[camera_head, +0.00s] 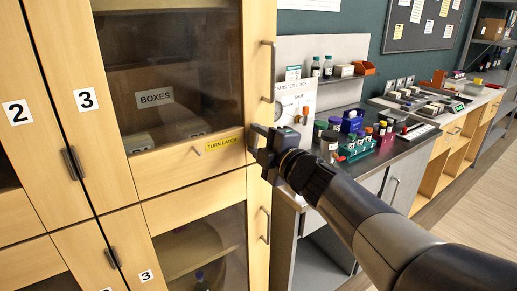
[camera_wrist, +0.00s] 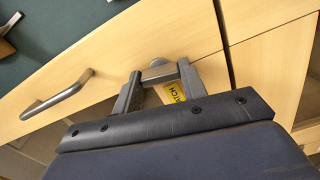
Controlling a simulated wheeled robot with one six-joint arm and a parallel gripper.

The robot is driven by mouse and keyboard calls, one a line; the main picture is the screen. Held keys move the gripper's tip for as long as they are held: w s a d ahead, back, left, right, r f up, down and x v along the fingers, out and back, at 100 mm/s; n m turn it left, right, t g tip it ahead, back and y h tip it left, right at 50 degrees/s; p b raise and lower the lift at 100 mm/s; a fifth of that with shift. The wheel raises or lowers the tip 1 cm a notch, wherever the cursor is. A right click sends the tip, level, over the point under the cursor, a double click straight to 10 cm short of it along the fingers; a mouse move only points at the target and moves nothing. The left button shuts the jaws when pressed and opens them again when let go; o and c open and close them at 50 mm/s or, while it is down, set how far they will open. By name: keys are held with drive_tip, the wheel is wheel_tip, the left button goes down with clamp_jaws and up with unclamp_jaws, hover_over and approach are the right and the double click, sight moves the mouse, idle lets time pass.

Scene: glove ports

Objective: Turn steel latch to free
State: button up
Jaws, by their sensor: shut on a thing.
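The steel latch (camera_wrist: 157,70) shows in the wrist view as a small grey piece on the light wood cabinet front. My gripper (camera_wrist: 160,76) has one finger on each side of it and is shut on it. In the head view my gripper (camera_head: 260,142) is at the right edge of the tall cabinet and hides the latch. A yellow label (camera_head: 220,145) reading "TURN LATCH" is just left of my gripper. Part of this label (camera_wrist: 174,92) shows between the fingers in the wrist view. I cannot tell the latch's exact angle.
A bar handle (camera_head: 267,72) is above my gripper and another (camera_head: 264,225) below it. Glass doors show a "BOXES" sign (camera_head: 154,97) behind. At right, a dark counter (camera_head: 398,152) holds bottles and racks close to my arm. Wooden floor at lower right is clear.

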drive_tip(key=shift+n+b, duration=0.4)
drive_tip(key=shift+n, duration=0.5)
drive_tip(key=o, duration=1)
drive_tip(key=shift+p+v, duration=0.55)
drive_tip(key=shift+v, duration=4.85)
